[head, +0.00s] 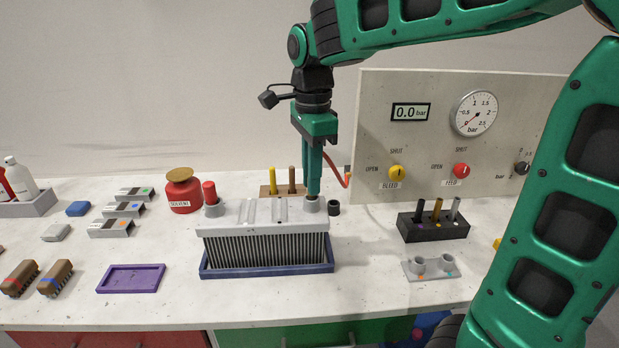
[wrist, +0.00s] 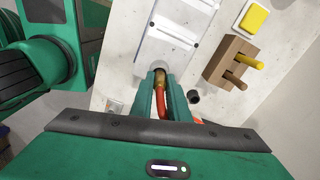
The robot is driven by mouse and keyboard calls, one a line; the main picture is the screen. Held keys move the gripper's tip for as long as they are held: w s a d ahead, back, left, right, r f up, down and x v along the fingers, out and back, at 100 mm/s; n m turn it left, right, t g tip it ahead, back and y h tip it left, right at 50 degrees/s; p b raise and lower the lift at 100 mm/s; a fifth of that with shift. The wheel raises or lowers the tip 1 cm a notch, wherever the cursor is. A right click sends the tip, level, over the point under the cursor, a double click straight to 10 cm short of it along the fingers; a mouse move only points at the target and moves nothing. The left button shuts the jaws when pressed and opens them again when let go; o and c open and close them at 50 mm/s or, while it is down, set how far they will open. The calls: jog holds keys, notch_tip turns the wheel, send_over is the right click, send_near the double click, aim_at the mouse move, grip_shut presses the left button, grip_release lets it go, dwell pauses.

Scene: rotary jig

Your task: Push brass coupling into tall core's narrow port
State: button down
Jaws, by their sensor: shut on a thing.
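The finned grey core (head: 265,212) stands upright in a blue tray (head: 268,272). Its left port (head: 213,208) has a red plug (head: 209,190) in it; its right port (head: 313,205) is directly under my gripper (head: 313,192). In the wrist view my gripper (wrist: 160,77) is shut on the brass coupling (wrist: 160,76), with a red hose (wrist: 161,104) running back from it. The coupling's tip is at the right port (wrist: 178,70). The fingers hide the coupling in the head view, and I cannot tell whether its tip is inside the port.
A black ring (head: 333,208) lies just right of the core. A wooden block (head: 283,189) with two pegs stands behind it. The pressure panel (head: 450,135) is at the back right. A black peg holder (head: 433,227) and grey two-socket plate (head: 432,268) stand right, with bare table between.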

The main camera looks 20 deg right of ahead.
jog(key=shift+f, duration=0.15)
jog(key=c, duration=1.7)
grip_release()
notch_tip(320, 180, up, 12)
jog(key=s+d+f+n, duration=0.4)
jog(key=s+d+f, duration=0.1)
jog(key=s+f, duration=0.2)
jog(key=s+d+f+n, duration=0.4)
jog(key=s+d+f, duration=0.2)
jog(key=s+f, duration=0.1)
jog(key=s+d+f+n, duration=0.4)
jog(key=s+d+f, duration=0.2)
jog(key=s, duration=0.3)
jog(key=shift+s+d+f, duration=0.15)
jog(key=shift+f, duration=0.65)
